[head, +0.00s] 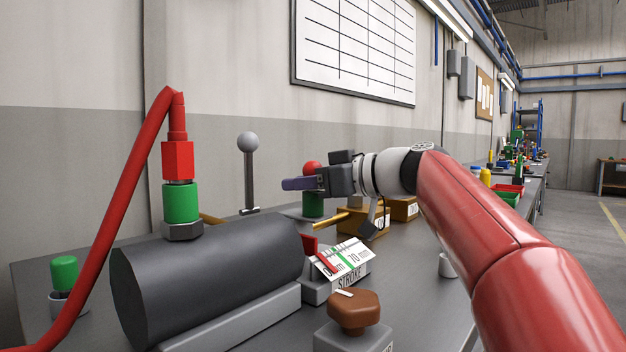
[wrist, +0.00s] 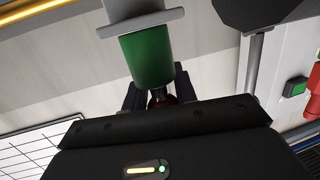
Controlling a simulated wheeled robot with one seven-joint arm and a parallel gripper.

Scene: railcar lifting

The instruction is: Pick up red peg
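A red rounded top, which I take to be the red peg (head: 311,167), shows just above my gripper in the head view. Below it is a green cylinder (head: 313,206) on a grey base. My gripper (head: 297,184) reaches in from the right at the height of the red top and hides the part between red and green. In the wrist view the green cylinder (wrist: 150,62) lies ahead, and a small dark red part (wrist: 159,98) shows between my two fingers (wrist: 157,92). The fingers stand apart on either side of it. The rest of the peg is hidden by the gripper body.
A black cylinder (head: 205,272) with a green and red hose fitting (head: 178,160) stands at left. A ball-topped lever (head: 248,160) is behind. A stroke scale (head: 343,260) and brown knob (head: 353,310) are in front. Yellow-brown boxes (head: 403,208) sit behind my arm.

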